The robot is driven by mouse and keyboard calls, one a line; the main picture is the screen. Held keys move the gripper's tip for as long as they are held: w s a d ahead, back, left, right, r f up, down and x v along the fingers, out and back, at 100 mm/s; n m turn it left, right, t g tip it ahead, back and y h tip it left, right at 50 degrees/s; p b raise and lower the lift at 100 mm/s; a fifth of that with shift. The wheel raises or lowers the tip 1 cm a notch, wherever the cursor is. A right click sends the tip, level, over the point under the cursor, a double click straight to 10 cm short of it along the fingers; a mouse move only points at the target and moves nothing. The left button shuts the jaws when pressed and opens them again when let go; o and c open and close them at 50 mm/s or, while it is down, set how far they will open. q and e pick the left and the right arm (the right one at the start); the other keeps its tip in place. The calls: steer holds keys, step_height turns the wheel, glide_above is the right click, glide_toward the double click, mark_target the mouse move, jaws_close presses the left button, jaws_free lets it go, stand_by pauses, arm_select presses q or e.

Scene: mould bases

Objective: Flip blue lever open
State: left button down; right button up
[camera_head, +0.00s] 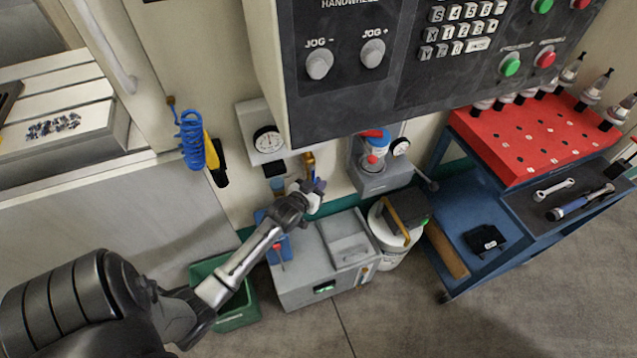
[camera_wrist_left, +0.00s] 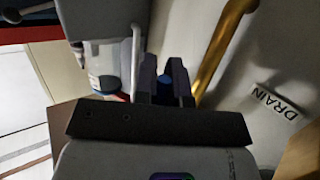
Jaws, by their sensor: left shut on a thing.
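My left gripper (camera_head: 314,190) reaches in from the left, close to the machine's panel, beside a brass pipe (camera_head: 309,160). In the left wrist view its two dark fingers (camera_wrist_left: 166,72) are shut on the blue lever (camera_wrist_left: 165,82). Only a small blue part of the lever shows between the fingers. The rest of it is hidden, so its angle cannot be told. The brass pipe (camera_wrist_left: 222,45) runs just right of the fingers in that view. A DRAIN label (camera_wrist_left: 275,101) is on the pale panel there. My right gripper is not in view.
A pressure gauge (camera_head: 267,140) and a unit with a red knob (camera_head: 372,133) flank the pipe. A grey box (camera_head: 318,285), a green bin (camera_head: 240,312) and a white bucket (camera_head: 391,258) stand below. The control panel (camera_head: 405,90) overhangs. A blue cart (camera_head: 462,225) stands right.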

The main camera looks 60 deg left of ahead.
arm_select(q)
steer(key=c, duration=1.2)
jaws_free()
steer(key=p+v, duration=0.5)
steer(key=v, duration=0.8)
steer(key=shift+s+d+r, duration=0.1)
steer(key=shift+s, duration=0.3)
